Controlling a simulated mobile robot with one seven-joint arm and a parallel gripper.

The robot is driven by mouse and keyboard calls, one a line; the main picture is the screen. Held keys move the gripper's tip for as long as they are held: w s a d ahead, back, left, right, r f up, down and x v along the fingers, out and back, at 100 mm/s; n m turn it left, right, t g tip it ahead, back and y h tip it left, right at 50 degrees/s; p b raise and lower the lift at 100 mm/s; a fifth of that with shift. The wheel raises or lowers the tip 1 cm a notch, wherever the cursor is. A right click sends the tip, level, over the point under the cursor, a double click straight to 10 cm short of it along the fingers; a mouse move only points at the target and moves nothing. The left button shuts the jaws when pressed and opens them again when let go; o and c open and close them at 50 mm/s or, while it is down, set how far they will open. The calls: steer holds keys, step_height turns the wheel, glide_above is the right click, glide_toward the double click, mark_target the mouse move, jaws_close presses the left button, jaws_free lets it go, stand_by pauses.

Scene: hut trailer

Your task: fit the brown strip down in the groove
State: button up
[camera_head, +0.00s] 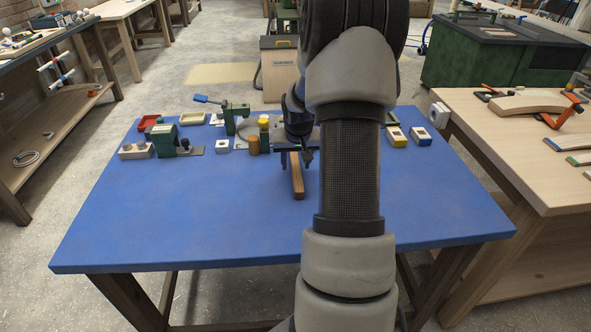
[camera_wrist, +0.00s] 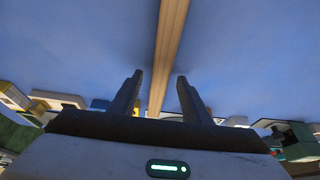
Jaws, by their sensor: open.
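A long brown wooden piece (camera_head: 297,182) lies on the blue table top, pointing toward the front edge. In the wrist view this piece (camera_wrist: 170,40) runs from the top edge down between my fingers, with darker lines along its length. I cannot tell the strip from a grooved part here, and no groove shows clearly. My gripper (camera_head: 296,154) is over the far end of the piece. In the wrist view its two fingers (camera_wrist: 160,77) are apart, one on each side of the piece, with gaps. My arm hides part of the table to the right.
On the blue table (camera_head: 200,225), a green clamp-like device (camera_head: 236,117), a green block tool (camera_head: 165,140) and an orange-brown cylinder (camera_head: 254,145) stand behind and left. Yellow (camera_head: 396,137) and blue (camera_head: 420,136) blocks stand right. The table's front left is clear.

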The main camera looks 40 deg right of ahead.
steer(key=shift+c, duration=0.2)
jaws_close()
steer(key=shift+r, duration=0.15)
